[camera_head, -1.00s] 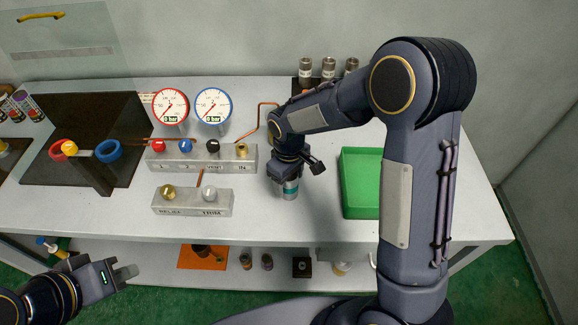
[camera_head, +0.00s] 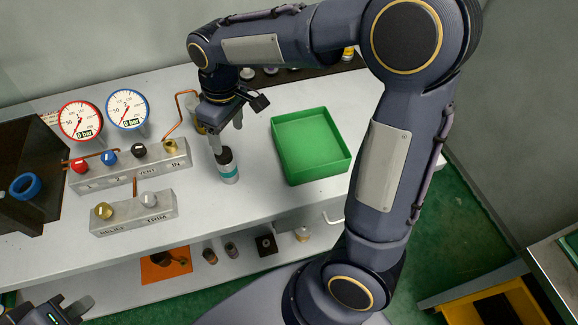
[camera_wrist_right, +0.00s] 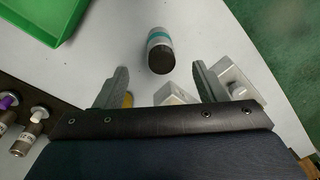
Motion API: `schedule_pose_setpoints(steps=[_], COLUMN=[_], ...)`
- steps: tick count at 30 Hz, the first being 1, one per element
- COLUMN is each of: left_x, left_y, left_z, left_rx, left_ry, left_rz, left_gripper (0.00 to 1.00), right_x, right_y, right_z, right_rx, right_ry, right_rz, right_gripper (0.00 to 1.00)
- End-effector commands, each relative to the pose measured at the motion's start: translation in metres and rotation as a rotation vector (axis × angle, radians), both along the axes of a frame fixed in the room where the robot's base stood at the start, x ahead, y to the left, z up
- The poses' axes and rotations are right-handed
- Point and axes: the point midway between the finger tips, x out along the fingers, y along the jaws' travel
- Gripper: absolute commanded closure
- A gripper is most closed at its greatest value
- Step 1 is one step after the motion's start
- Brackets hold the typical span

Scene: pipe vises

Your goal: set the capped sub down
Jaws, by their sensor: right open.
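The capped sub (camera_head: 228,166) is a short grey cylinder with a teal band and a dark top. It stands upright on the white bench, right of the small valve block and left of the green tray. My right gripper (camera_head: 226,133) is open and empty, just behind and above the sub. In the right wrist view the sub (camera_wrist_right: 159,50) appears beyond the gap between the two open fingers (camera_wrist_right: 160,72), apart from both. My left gripper (camera_head: 62,311) is at the bottom left corner, partly cut off, so its jaws are unclear.
The green tray (camera_head: 281,162) lies right of the sub. The valve manifold (camera_head: 125,167) with two gauges (camera_head: 80,121) stands left, and the smaller valve block (camera_head: 135,214) is in front of it. Bare bench lies around the sub. Several fittings sit on the shelf below.

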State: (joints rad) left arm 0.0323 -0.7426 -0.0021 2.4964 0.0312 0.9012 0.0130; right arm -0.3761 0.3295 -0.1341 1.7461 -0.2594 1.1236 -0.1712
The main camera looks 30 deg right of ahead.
Motion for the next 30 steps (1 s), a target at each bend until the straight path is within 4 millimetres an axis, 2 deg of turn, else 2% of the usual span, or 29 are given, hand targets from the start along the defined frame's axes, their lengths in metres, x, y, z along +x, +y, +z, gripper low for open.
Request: schedule_pose_setpoints(steps=[1, 3, 6, 12, 15, 21, 30], left_x=[0.000, 0.000, 0.000, 0.000, 0.000, 0.000, 0.000], left_y=[0.000, 0.000, 0.000, 0.000, 0.000, 0.000, 0.000], left_z=[0.000, 0.000, 0.000, 0.000, 0.000, 0.000, 0.000], left_rx=[0.000, 0.000, 0.000, 0.000, 0.000, 0.000, 0.000], left_ry=[0.000, 0.000, 0.000, 0.000, 0.000, 0.000, 0.000], left_rz=[0.000, 0.000, 0.000, 0.000, 0.000, 0.000, 0.000], left_gripper=[1.00, 1.00, 1.00, 1.00, 1.00, 1.00, 1.00], right_x=[-0.015, -0.041, -0.083, -0.156, -0.179, -0.199, -0.200], right_y=[-0.014, -0.031, -0.048, -0.061, -0.060, -0.057, -0.056], right_z=[0.011, 0.023, 0.035, 0.037, 0.030, 0.021, 0.020], right_rx=[0.042, 0.109, 0.201, 0.345, 0.388, 0.425, 0.428], right_ry=[-0.022, -0.054, -0.106, -0.222, -0.266, -0.312, -0.314], right_rz=[-0.055, -0.140, -0.266, -0.497, -0.581, -0.662, -0.667], right_gripper=[0.36, 0.36, 0.36, 0.36, 0.36, 0.36, 0.36])
